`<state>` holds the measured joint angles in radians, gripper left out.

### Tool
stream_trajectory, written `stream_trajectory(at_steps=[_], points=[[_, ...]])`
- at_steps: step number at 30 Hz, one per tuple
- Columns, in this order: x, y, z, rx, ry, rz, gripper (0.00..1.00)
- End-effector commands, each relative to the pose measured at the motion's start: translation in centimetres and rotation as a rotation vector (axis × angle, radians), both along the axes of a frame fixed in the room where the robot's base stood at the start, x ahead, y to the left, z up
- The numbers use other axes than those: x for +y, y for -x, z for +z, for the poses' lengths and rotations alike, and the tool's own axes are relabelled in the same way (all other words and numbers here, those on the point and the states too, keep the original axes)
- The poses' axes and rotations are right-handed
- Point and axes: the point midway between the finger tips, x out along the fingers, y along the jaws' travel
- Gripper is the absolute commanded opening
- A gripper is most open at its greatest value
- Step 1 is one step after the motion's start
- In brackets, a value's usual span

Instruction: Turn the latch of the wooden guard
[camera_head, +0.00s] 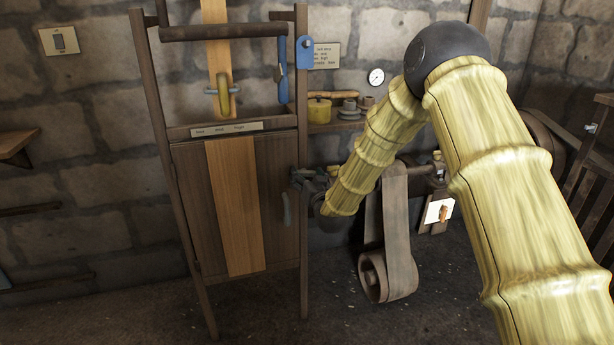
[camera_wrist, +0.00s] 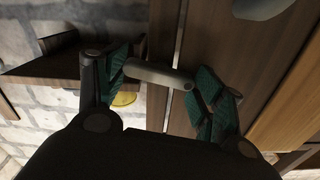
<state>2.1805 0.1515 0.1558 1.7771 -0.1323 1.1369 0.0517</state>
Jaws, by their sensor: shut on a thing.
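The wooden guard (camera_head: 186,210) is a dark plank door with a pale middle board, shut in its frame in the head view. My gripper (camera_head: 302,179) is at its right edge, about mid-height. In the wrist view my gripper (camera_wrist: 165,88) has its green-padded fingers on both sides of a short grey bar, the latch (camera_wrist: 158,76), and is shut on it. The latch lies nearly level in that view, across the seam at the edge of the wood. In the head view my gripper mostly hides the latch.
A grey curved handle (camera_head: 287,209) is on the guard just below my gripper. A shelf with a yellow pot (camera_head: 319,110) is to the right. A loose belt (camera_head: 398,235) hangs beneath my arm. A blue-handled lever (camera_head: 281,62) hangs above.

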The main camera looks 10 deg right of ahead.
Motion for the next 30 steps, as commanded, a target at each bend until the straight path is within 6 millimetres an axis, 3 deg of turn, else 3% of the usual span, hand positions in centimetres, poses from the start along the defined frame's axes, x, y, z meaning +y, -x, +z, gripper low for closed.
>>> stream_trajectory(at_steps=[12,29,30], points=[[-0.06,0.05,-0.14,-0.014,0.189,0.000,0.45],[-0.05,0.07,-0.19,-0.016,0.214,0.000,0.45],[-0.05,0.07,-0.19,-0.016,0.213,0.000,0.76]])
